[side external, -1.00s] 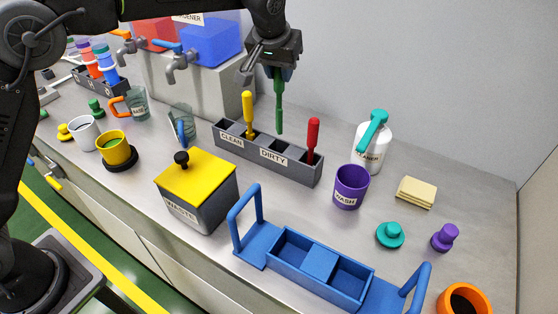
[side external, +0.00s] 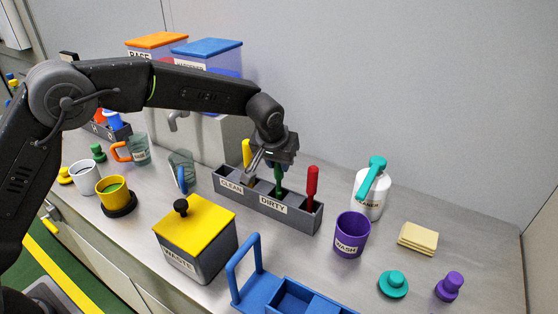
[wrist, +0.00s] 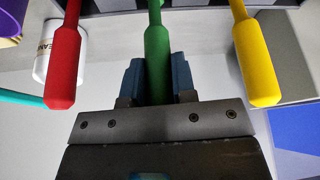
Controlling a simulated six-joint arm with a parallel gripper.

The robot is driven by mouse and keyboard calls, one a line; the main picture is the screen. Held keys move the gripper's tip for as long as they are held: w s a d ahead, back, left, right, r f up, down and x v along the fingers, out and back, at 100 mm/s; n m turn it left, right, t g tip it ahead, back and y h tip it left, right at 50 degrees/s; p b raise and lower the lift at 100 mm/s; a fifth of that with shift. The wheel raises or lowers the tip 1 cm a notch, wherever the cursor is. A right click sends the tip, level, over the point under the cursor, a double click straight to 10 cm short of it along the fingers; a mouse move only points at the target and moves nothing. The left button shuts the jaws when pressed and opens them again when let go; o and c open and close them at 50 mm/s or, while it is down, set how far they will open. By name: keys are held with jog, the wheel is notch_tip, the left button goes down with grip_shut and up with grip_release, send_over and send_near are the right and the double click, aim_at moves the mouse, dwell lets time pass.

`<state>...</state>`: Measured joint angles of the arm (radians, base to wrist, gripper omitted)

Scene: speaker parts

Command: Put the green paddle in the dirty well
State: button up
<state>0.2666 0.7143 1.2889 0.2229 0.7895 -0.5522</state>
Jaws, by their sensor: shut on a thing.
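The green paddle (side external: 279,182) is upright, with its lower part down in the grey rack (side external: 248,208), behind the DIRTY label (side external: 278,206). My gripper (side external: 275,165) is shut on its handle from above, just over the rack. In the wrist view the green handle (wrist: 157,55) stands between the two fingers (wrist: 156,82). The yellow paddle (side external: 246,153) stands in the rack on the CLEAN side, to the left. The red paddle (side external: 312,185) stands in the right end well. The green paddle's lower end is hidden in the rack, so I cannot tell whether it touches the bottom.
A purple WASH cup (side external: 352,236) and a white cleaner bottle (side external: 372,193) stand right of the rack. A yellow-lidded WASTE box (side external: 195,232) and a blue carrier (side external: 250,285) are in front. The yellow and red handles flank my gripper closely.

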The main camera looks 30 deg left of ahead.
jog(key=shift+f, duration=0.1)
jog(key=o, duration=0.9)
jog(key=a+v, duration=0.1)
jog(key=v, duration=1.1)
jog(key=s+a+r, duration=0.4)
jog(key=s+r, duration=0.1)
jog(key=s, duration=0.2)
jog(key=shift+m+t+h, duration=0.3)
jog(key=shift+m+t, duration=0.3)
jog(key=shift+m, duration=0.3)
jog(key=s+a+f, duration=0.1)
jog(key=s+a, duration=0.1)
jog(key=s, duration=0.6)
jog(key=s+a+f, duration=0.1)
jog(key=s+a, duration=0.2)
jog(key=s, duration=0.5)
jog(key=s+a+f, duration=0.1)
jog(key=s+a, duration=0.2)
jog(key=s, duration=0.5)
jog(key=shift+s+a+f, duration=0.1)
jog(key=shift+s+f, duration=0.05)
jog(key=shift+s, duration=0.1)
